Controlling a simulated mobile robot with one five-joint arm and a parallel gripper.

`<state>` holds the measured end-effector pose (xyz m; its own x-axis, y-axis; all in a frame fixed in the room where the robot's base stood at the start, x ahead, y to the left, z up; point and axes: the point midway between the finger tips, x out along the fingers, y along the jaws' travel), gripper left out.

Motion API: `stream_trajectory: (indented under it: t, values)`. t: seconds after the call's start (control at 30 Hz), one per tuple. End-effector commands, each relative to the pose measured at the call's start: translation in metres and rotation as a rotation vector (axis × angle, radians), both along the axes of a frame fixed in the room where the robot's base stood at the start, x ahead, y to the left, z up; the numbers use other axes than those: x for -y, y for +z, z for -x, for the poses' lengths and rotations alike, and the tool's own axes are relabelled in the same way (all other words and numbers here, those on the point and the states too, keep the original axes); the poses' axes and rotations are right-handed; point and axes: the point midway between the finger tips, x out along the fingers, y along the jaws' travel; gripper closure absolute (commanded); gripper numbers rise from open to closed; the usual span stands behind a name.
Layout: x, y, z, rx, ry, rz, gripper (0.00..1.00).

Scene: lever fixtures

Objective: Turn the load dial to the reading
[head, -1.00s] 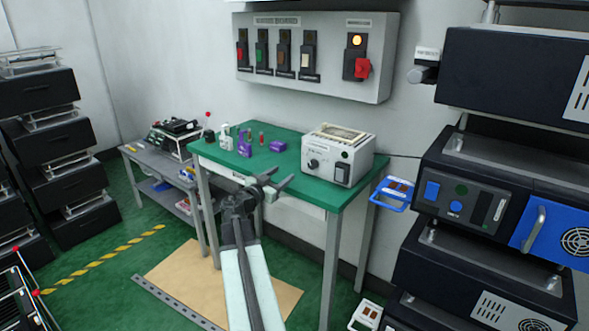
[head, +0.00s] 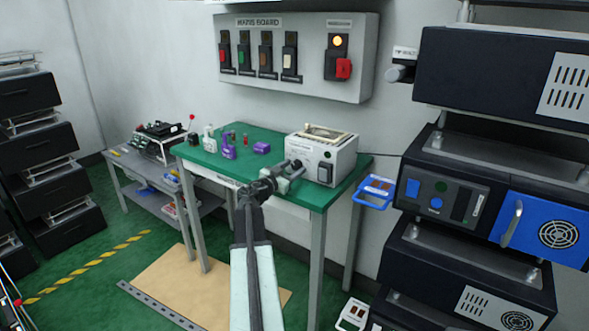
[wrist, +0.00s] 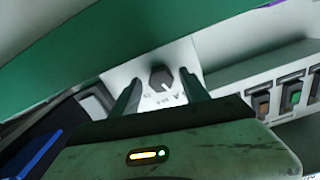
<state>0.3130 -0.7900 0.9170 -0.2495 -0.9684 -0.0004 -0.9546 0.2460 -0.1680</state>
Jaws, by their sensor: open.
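The load box (head: 328,158) is a pale cabinet on the green bench, with a dark switch at the right of its front. Its black dial (wrist: 160,77) has a white pointer line, pointing to the lower right in the wrist view. My gripper (head: 289,171) is at the front of the box, close to the dial, which it partly hides in the head view. In the wrist view my open gripper (wrist: 159,79) has one finger on each side of the dial, with gaps. I cannot read the scale marks or any target reading.
The green bench (head: 205,160) carries small purple and white items left of the box. A mains board (head: 290,85) with several switches and a lit amber lamp hangs above.

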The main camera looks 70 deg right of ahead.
Motion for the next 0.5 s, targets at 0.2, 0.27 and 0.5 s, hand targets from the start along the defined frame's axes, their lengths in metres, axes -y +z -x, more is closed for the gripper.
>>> stream_trajectory:
  t: [0.2, 0.27, 0.5]
  values:
    - [0.002, 0.000, 0.001, 0.000, 0.000, 0.000, 0.47]
    - [0.002, 0.000, 0.001, 0.000, 0.000, 0.000, 0.61]
    - [0.007, 0.000, 0.005, 0.000, -0.007, 0.000, 1.00]
